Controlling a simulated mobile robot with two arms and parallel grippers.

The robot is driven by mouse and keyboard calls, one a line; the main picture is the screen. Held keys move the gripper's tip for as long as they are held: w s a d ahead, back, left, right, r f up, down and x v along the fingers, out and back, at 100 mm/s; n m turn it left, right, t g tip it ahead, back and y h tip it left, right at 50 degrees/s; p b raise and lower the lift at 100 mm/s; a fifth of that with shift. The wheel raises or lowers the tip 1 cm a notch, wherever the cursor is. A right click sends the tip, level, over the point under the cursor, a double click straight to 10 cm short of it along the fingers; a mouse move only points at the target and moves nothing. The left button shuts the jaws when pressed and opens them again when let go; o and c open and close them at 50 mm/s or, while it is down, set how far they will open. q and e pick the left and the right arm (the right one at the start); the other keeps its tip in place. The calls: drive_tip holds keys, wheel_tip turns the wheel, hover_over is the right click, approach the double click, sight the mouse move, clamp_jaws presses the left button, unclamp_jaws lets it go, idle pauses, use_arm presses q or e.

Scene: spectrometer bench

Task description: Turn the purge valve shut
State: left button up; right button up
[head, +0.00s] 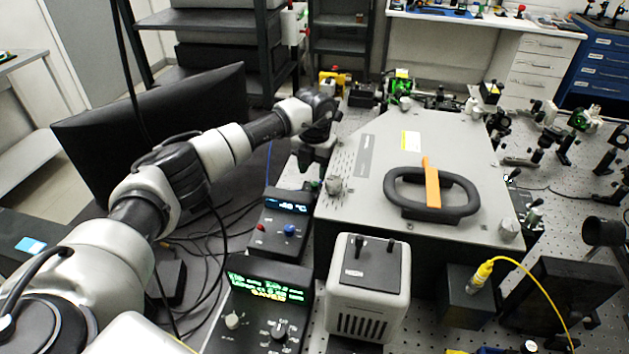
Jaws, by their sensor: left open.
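My left gripper (312,176) hangs downward at the left edge of the grey instrument cover (375,215), beyond the small display box. It is open, but its fingertips are small and dark, and I cannot see anything between them. An orange bar (432,182) lies across a black loop handle (448,208) on top of the cover. A small yellow and red fitting (335,80) stands behind the cover. I cannot tell which part is the purge valve. My right gripper is out of view.
A small display box (285,215) and a larger green-lit controller (260,300) stand at the front left. A grey vented box (368,290) stands front centre. A black monitor (150,135) is behind my left arm. Optics mounts crowd the perforated bench (560,215) at the right.

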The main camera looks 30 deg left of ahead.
sight(314, 184)
use_arm(q)
wheel_tip(314, 184, up, 7)
drive_tip(key=b, duration=0.1)
drive_tip(key=shift+s+f, duration=0.1)
drive_tip(key=shift+f, duration=0.15)
idle(0.4)
